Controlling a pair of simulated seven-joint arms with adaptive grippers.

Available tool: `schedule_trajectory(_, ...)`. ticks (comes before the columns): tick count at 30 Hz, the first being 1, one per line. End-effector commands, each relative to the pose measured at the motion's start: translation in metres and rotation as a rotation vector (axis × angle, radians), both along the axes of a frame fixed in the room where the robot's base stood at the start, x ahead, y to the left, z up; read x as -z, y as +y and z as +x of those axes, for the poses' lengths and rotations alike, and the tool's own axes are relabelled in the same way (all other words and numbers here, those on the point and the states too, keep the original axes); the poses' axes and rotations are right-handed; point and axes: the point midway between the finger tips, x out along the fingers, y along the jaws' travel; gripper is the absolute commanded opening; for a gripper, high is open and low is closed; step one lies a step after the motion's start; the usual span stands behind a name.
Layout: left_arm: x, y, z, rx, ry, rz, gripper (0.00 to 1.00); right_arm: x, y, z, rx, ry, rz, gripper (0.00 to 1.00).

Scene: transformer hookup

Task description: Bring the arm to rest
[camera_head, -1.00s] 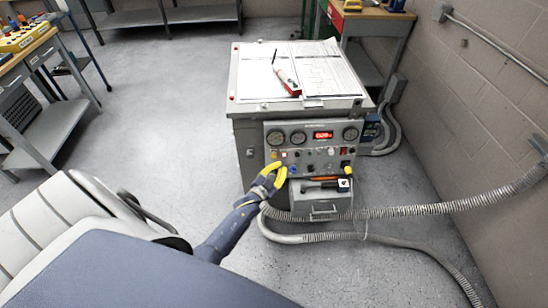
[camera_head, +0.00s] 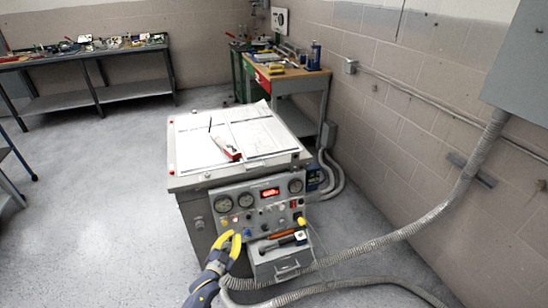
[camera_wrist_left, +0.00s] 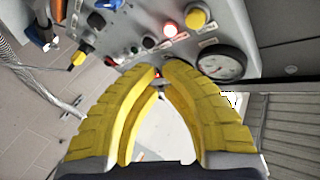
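The grey test console (camera_head: 185,182) stands on the floor, with gauges, a red lit display (camera_head: 270,193), knobs and lights on its front panel. My left gripper (camera_head: 233,237) has yellow fingers and is at the lower left of this panel. In the left wrist view its fingertips (camera_wrist_left: 162,70) come close together in front of the panel, by a small metal part (camera_wrist_left: 160,83). I cannot tell whether they touch it or fully meet. No carried object shows between the fingers. A lit red light (camera_wrist_left: 170,30) and a gauge (camera_wrist_left: 222,62) are just beyond the tips. My right gripper is out of view.
A red and white tool (camera_head: 225,146) lies on papers on the console top. A drawer box (camera_head: 280,262) with tools is below the panel. Flexible conduits (camera_head: 400,235) run to the right wall. Benches (camera_head: 90,55) stand behind.

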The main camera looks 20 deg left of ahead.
Motion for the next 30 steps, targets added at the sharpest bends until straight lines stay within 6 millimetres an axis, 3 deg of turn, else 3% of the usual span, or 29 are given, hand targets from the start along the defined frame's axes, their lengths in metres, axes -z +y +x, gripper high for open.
schedule_trajectory(2, 0.01, 0.003, -0.001, -0.013, 0.035, -0.014, 0.0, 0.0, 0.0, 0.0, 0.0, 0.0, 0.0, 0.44)
schedule_trajectory(5, 0.047, 0.005, -0.011, -0.042, 0.14, -0.05, 0.0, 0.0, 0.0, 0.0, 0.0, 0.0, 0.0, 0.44)
schedule_trajectory(11, 0.153, -0.009, -0.071, -0.086, 0.417, -0.123, 0.0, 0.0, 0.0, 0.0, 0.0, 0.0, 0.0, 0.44)
schedule_trajectory(15, 0.219, -0.023, -0.132, -0.108, 0.6, -0.156, 0.0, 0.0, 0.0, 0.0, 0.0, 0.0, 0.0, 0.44)
schedule_trajectory(21, 0.296, -0.044, -0.233, -0.135, 0.845, -0.182, 0.0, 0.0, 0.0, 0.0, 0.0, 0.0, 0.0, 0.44)
schedule_trajectory(30, 0.372, -0.072, -0.405, -0.162, 1.174, -0.188, 0.0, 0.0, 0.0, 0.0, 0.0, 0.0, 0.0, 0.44)
